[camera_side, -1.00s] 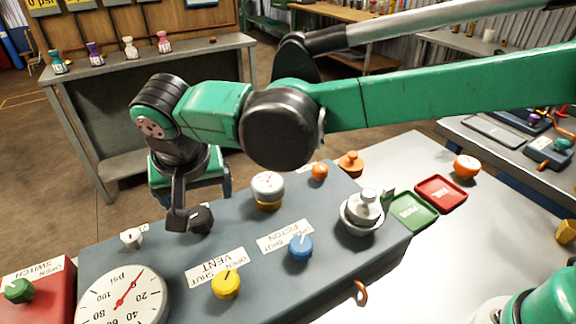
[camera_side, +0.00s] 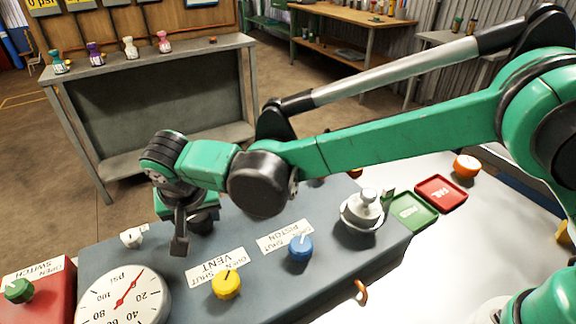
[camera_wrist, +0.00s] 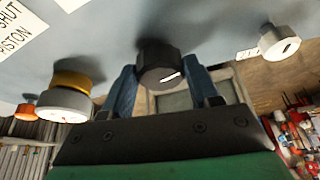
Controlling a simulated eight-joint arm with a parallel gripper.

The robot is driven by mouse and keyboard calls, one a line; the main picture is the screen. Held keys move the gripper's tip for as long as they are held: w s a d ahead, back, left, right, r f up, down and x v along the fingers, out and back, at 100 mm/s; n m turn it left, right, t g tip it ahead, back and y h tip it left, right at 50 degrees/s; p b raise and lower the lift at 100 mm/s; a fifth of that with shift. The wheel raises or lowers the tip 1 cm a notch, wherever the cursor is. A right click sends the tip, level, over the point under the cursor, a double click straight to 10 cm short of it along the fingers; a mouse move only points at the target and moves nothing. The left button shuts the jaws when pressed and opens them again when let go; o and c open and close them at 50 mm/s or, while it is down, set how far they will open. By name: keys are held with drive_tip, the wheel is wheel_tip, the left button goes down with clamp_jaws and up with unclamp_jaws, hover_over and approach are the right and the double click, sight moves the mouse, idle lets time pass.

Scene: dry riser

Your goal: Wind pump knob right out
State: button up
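A black knob (camera_side: 203,222), its label not visible, stands on the grey console (camera_side: 330,262). I cannot read which knob it is; no pump label shows. In the wrist view the black knob (camera_wrist: 158,58), with a white mark on its face, sits between the two blue-grey fingers of my gripper (camera_wrist: 163,76). The fingers look open, with a small gap showing on the right side. In the side view one finger of my gripper (camera_side: 183,240) hangs left of the knob, pointing down; the other finger is hidden.
The console also carries a white knob (camera_side: 132,237), a yellow VENT knob (camera_side: 226,285), a blue PISTON knob (camera_side: 300,247), a psi gauge (camera_side: 122,300) and a silver domed part (camera_side: 364,208). A yellow-and-white round part (camera_wrist: 68,97) is left of my gripper in the wrist view.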

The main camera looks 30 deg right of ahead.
drive_tip(key=c, duration=0.6)
drive_tip(key=shift+d+n, duration=0.1)
drive_tip(key=shift+n, duration=0.2)
drive_tip(key=n+y, duration=0.1)
drive_tip(key=n, duration=0.2)
drive_tip(key=shift+d, duration=0.1)
drive_tip(key=n+y, duration=0.1)
drive_tip(key=n, duration=0.2)
drive_tip(key=shift+d+y, duration=0.1)
drive_tip(key=shift+y, duration=0.3)
drive_tip(key=n+g+y, duration=0.1)
drive_tip(key=n, duration=0.3)
drive_tip(key=shift+w+d, duration=0.1)
drive_tip(key=shift+w, duration=0.05)
drive_tip(key=shift+n+g+y, duration=0.6)
drive_tip(key=shift+n+g, duration=0.1)
drive_tip(key=shift+n, duration=1.5)
drive_tip(key=shift+w, duration=0.1)
drive_tip(key=o, duration=1.3)
